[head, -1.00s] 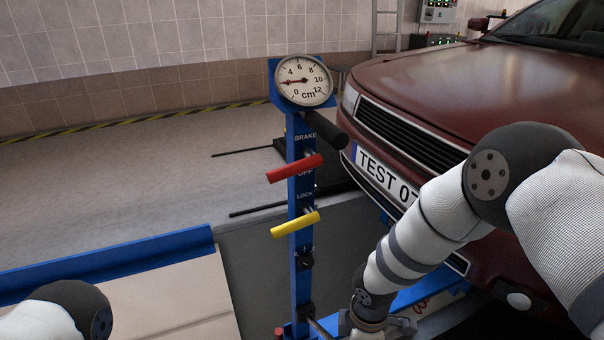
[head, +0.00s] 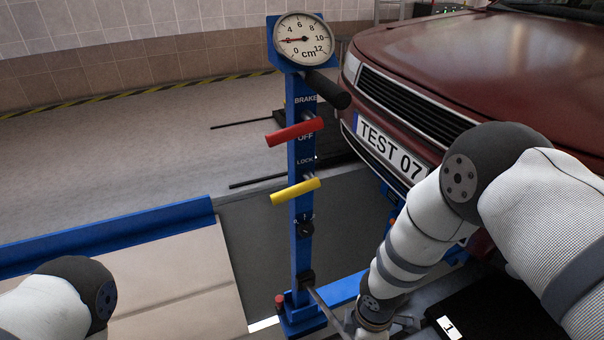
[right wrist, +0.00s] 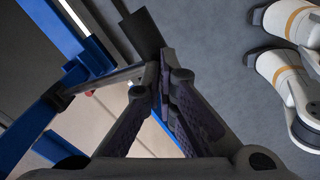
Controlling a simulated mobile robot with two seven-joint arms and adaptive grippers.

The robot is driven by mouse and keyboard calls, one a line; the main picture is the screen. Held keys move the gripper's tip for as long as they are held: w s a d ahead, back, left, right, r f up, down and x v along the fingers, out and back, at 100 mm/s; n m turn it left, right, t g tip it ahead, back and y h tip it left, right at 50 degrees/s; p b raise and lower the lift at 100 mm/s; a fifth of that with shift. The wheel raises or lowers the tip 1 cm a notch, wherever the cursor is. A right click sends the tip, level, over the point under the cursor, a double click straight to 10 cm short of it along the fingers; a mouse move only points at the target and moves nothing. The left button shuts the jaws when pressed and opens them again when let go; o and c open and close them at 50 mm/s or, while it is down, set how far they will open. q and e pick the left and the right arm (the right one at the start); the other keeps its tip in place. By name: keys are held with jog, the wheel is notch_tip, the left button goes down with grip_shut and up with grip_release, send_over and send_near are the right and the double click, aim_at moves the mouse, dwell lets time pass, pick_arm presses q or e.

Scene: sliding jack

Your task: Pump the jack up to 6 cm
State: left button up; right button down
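The jack's blue post (head: 301,190) stands upright in the head view. Its round gauge (head: 304,39) has its needle at about 2 cm. A red brake lever (head: 295,131) and a yellow lock lever (head: 296,191) stick out from the post. The thin pump lever (head: 323,308) leaves the post low down and runs toward my right wrist. In the right wrist view my right gripper (right wrist: 166,82) has its fingers closed together around the lever's end, beside a black grip (right wrist: 141,33). My left gripper is out of frame; only that arm's elbow shows.
A dark red car (head: 450,70) stands close behind and right of the post. A black handle (head: 328,88) juts from the post below the gauge. A blue-edged platform (head: 110,250) lies at left. Open grey floor (head: 120,150) lies behind it.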

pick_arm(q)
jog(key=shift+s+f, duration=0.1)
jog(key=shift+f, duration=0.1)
pick_arm(e)
jog(key=shift+s+d+f, duration=0.1)
jog(key=shift+s+f, duration=0.2)
jog(key=shift+f, duration=0.4)
notch_tip(320, 180, down, 7)
jog(key=s+b, duration=0.2)
jog(key=b, duration=0.2)
jog(key=r+p, duration=0.1)
jog(key=r, duration=0.1)
jog(key=w+r+p, duration=0.1)
jog(key=r+p, duration=0.1)
jog(key=r, duration=0.1)
jog(key=w+r+p, duration=0.1)
jog(key=r, duration=0.1)
jog(key=shift+r, duration=0.2)
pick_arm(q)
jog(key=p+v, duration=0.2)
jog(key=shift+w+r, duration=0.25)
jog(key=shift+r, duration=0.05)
pick_arm(e)
jog(key=w+a+r, duration=0.1)
jog(key=w+r, duration=0.2)
jog(key=r, duration=0.4)
jog(key=shift+w+a, duration=0.15)
jog(key=shift+w, duration=0.2)
